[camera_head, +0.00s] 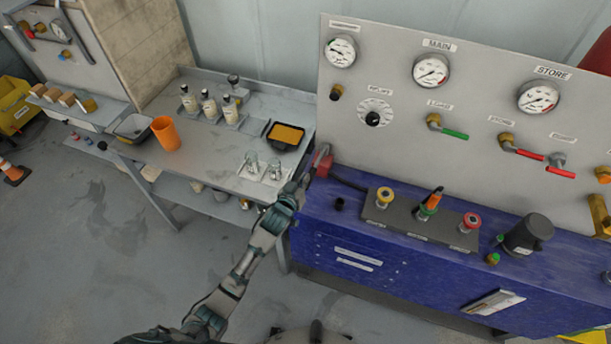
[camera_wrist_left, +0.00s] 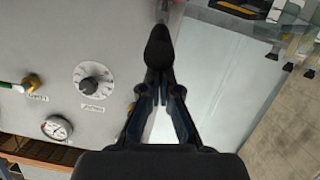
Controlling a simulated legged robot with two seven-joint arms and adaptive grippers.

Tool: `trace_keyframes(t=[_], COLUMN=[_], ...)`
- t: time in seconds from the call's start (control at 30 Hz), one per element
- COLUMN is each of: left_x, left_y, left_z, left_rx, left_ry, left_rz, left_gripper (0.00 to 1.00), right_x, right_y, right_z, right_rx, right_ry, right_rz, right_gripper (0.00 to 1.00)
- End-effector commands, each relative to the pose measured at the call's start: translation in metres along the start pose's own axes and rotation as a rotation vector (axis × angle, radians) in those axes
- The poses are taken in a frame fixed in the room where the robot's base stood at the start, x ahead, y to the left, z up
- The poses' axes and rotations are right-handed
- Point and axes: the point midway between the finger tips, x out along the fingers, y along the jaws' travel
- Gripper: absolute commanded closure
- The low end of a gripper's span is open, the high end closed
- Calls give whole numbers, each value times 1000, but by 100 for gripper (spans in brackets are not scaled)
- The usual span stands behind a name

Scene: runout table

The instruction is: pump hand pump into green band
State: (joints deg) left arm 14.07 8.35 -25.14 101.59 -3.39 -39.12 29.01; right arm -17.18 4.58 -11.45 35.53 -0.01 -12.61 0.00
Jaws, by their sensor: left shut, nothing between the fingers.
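A small red fitting (camera_head: 322,162), which looks like the hand pump, stands at the left end of the blue bench. My left gripper (camera_head: 303,180) is at its lower left in the head view; I cannot tell whether they touch. In the left wrist view the gripper's dark fingers (camera_wrist_left: 158,50) are shut together with nothing between them. Round white gauges are on the panel: an upper left gauge (camera_head: 341,50), the MAIN gauge (camera_head: 431,70) and the STORE gauge (camera_head: 538,97). My right gripper is not in view.
The grey panel (camera_head: 392,150) rises behind the blue bench (camera_head: 400,262). A button box (camera_head: 400,222) and a dark cylinder (camera_head: 528,234) stand on the bench. A grey side table (camera_head: 215,150) at left holds bottles, an orange cup (camera_head: 166,133) and a black tray (camera_head: 285,136).

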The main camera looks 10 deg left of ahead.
Motion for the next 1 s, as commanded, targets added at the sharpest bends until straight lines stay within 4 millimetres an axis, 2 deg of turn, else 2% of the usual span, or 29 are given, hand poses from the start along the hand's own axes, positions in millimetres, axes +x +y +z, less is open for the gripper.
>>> trace_keyframes(t=[0.03,0.3,0.7,1.0], left_x=[2,6,13,13], left_y=[-2,-9,-14,-14], left_z=[13,50,72,76], left_rx=[-1,2,5,5], left_ry=[-5,111,108,100], left_rz=[-1,22,21,21], left_gripper=[100,100,100,100], right_x=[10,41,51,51], right_y=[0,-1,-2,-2], right_z=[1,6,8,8], right_rx=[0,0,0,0], right_ry=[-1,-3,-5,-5], right_rz=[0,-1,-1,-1], right_gripper=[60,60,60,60])
